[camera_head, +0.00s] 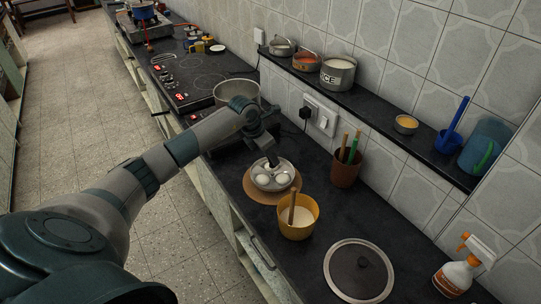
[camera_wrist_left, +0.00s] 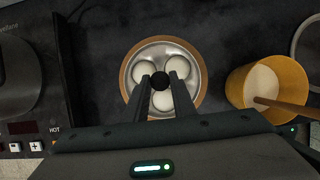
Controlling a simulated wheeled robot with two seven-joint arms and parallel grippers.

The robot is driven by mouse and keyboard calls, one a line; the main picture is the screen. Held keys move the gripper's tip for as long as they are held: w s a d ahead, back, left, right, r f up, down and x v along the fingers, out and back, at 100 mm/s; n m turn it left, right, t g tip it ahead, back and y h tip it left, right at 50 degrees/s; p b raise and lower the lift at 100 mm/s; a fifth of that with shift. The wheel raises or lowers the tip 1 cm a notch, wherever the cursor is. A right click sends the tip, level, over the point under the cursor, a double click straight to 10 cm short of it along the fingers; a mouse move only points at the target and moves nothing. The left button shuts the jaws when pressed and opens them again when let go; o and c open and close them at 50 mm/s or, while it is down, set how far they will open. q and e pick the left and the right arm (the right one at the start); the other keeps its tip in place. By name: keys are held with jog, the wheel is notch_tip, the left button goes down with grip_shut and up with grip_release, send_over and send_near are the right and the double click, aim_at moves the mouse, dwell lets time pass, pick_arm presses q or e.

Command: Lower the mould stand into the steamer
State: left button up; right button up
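The mould stand (camera_head: 272,175) is a round steel plate with white-filled cups. It sits level on a round brown board (camera_head: 258,190) on the dark counter. In the left wrist view the stand (camera_wrist_left: 150,50) shows around a dark central knob (camera_wrist_left: 161,101). My left gripper (camera_head: 271,160) is down at the stand, its fingers (camera_wrist_left: 162,82) on either side of the knob. Whether they touch it I cannot tell. The steamer (camera_head: 237,91) is a wide steel pot, open on top, on the hob behind the stand. My right gripper is not in view.
A brown utensil cup (camera_head: 344,172) stands by the wall, below a shelf (camera_head: 380,100).

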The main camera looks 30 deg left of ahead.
pick_arm(q)
jog(key=shift+c, duration=1.2)
jog(key=shift+r+p, duration=0.45)
jog(key=shift+r, duration=0.4)
notch_tip(320, 180, up, 21)
jog(key=p, duration=0.7)
jog(key=shift+f, duration=0.15)
jog(key=shift+a, duration=0.15)
dwell(0.3)
